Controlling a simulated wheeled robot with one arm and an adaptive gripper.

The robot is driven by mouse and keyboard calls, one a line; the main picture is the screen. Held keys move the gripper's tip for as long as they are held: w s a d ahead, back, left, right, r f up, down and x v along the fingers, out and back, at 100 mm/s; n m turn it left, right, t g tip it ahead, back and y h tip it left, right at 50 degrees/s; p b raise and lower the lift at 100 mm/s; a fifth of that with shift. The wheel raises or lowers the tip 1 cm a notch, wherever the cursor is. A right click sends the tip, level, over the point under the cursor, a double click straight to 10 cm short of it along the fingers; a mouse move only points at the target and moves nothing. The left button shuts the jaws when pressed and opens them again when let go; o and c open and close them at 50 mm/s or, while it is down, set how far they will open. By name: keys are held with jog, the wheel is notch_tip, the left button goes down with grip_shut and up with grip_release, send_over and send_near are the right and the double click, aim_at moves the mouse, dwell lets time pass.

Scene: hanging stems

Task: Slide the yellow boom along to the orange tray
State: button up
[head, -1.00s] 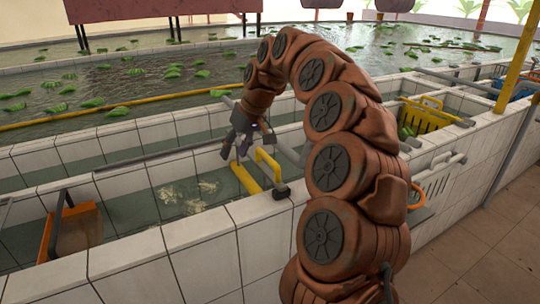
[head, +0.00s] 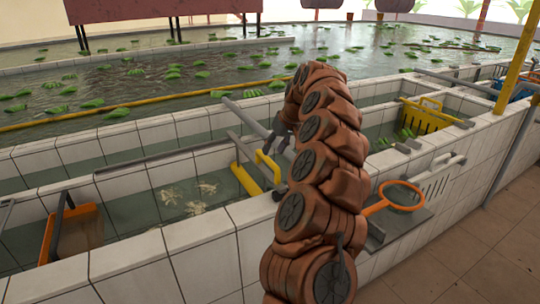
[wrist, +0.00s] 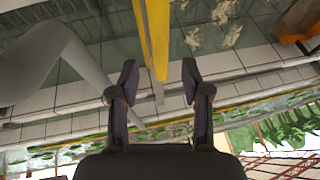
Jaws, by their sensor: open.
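The yellow boom (head: 246,180) lies across the narrow water channel, with a raised yellow handle part beside it. It also shows in the wrist view (wrist: 158,35), pointing down from the top edge toward the space between my fingers. My gripper (head: 280,135) is above and slightly right of the boom, partly hidden by my arm. In the wrist view its two fingers (wrist: 158,85) are spread apart with nothing held; contact with the boom cannot be told. The orange tray (head: 48,240) is at the left end of the channel, and its edge also shows in the wrist view (wrist: 298,22).
Pale clumps (head: 195,200) lie in the water between boom and tray. White tiled walls (head: 190,243) border the channel. A grey rail (head: 165,157) runs along its far side. A yellow basket (head: 428,115) and an orange hoop (head: 402,195) are at right.

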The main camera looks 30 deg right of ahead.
aim_at(269, 158)
jog(key=shift+p+x, duration=0.5)
jog(key=shift+x, duration=1.75)
grip_shut()
